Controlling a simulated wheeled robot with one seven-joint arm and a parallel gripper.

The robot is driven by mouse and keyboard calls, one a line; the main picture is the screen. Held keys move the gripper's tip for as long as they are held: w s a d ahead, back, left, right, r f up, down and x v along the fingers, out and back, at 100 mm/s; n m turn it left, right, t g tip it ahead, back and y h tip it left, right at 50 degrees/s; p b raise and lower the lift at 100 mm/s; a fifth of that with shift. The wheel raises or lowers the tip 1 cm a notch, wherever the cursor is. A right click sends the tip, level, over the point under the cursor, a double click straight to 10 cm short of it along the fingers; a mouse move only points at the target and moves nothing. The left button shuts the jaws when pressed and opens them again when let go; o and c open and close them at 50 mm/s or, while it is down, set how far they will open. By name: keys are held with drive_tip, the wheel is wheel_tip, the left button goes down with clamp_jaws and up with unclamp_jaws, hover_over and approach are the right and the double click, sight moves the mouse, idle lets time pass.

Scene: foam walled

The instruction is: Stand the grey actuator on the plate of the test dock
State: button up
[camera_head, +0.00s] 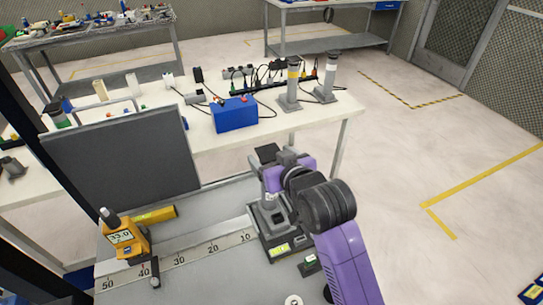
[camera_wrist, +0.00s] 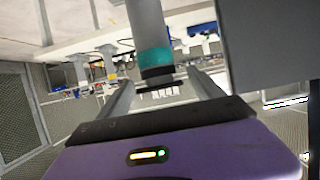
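The grey actuator (camera_wrist: 148,22) shows close up in the upside-down wrist view, with a teal band and a dark cap. It is upright in the room. In the head view its body is mostly hidden behind my gripper (camera_head: 272,172). The test dock (camera_head: 279,248) is a dark grey unit with a lit yellow display, below my gripper. Whether the actuator's foot touches the dock's plate is hidden. In the wrist view, my gripper's two fingers (camera_wrist: 161,84) reach to either side of the actuator near its cap. A gap shows beside the right finger, so it looks open.
A grey upright panel (camera_head: 122,155) stands left of the dock. A yellow meter (camera_head: 122,236) and a ruler strip (camera_head: 200,250) lie on the near bench. The white bench (camera_head: 330,112) behind holds a blue box (camera_head: 234,114) and two banded actuators (camera_head: 292,84). Floor at right is clear.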

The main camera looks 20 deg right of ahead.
drive_tip(key=shift+r, duration=0.2)
drive_tip(key=b+v, duration=0.1)
drive_tip(key=v, duration=1.1)
drive_tip(key=s+f, duration=1.2)
drive_tip(key=s, duration=0.3)
drive_tip(key=s+r+t, duration=0.1)
drive_tip(key=s+r, duration=0.1)
drive_tip(key=s, duration=1.5)
drive_tip(key=shift+s, duration=0.3)
